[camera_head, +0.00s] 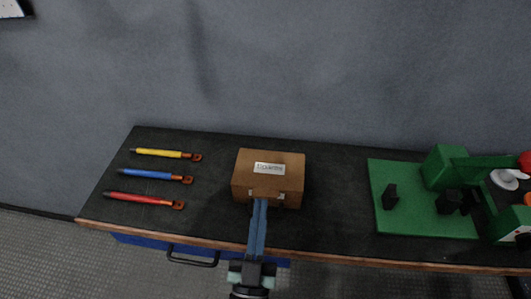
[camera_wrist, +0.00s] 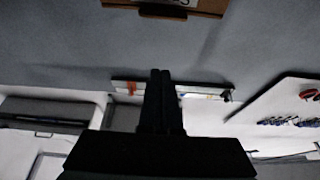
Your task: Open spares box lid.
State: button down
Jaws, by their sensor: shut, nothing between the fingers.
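The spares box (camera_head: 292,172) is a brown box with a pale label on its top, at the middle of the bench. Its lid looks shut, with a small light latch piece on the front. My gripper (camera_head: 260,202) has its two long fingers shut together and empty, with the tips at the box's front face. I cannot tell whether they touch it. In the wrist view my gripper (camera_wrist: 160,75) shows as dark shut fingers, with a brown edge and part of a label, likely the box (camera_wrist: 165,8), at the top of the picture.
Yellow (camera_head: 158,153), blue (camera_head: 150,174) and red (camera_head: 140,198) cables lie on the bench (camera_head: 215,220) left of the box. A green board (camera_head: 425,224) with black blocks and a green fixture stands at the right. A grey wall (camera_head: 300,70) rises behind.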

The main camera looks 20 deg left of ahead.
jog(key=p+x, duration=0.3)
jog(key=x, duration=0.8)
jog(key=shift+r+p, duration=0.2)
jog(key=shift+p, duration=0.15)
jog(key=shift+x, duration=0.85)
jog(key=shift+f, duration=0.1)
